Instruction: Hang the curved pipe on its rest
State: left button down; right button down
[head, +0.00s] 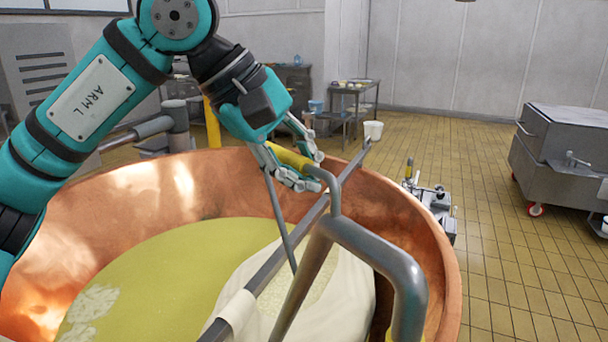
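The curved pipe (375,243) is a thick grey tube at the lower middle of the head view, bending over the copper vat (185,185). One leg slopes down into the vat, and the other drops at the right to a yellow sleeve. A thinner grey bend rises from its top to a yellow grip (288,156). My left gripper (291,162) has its fingers around this grip and appears shut on it. My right gripper is not in view. I cannot make out which part is the rest.
A grey bar (270,270) crosses the vat, with pale cloth (335,300) hanging from it over yellow liquid. A thin rod (280,220) slants down near my fingers. Metal fittings (432,195) stand beyond the right rim. A steel cart (565,150) stands farther right; tiled floor between is clear.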

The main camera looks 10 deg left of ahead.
pick_arm(q)
jog(key=shift+s+d+r+p, duration=0.95)
jog(key=shift+r+p, duration=2.55)
jog(key=shift+r, duration=2.4)
jog(key=shift+s+d+r+p, duration=0.95)
jog(key=shift+r+p, duration=2.6)
jog(key=shift+r, duration=2.35)
jog(key=shift+s+d+r+p, duration=0.95)
jog(key=shift+r+p, duration=2.55)
jog(key=shift+r, duration=2.4)
jog(key=s+d, duration=2)
jog(key=s, duration=0.4)
jog(key=shift+s+d+t, duration=0.15)
jog(key=shift+s+t, duration=0.1)
jog(key=shift+t, duration=0.05)
jog(key=shift+r, duration=0.1)
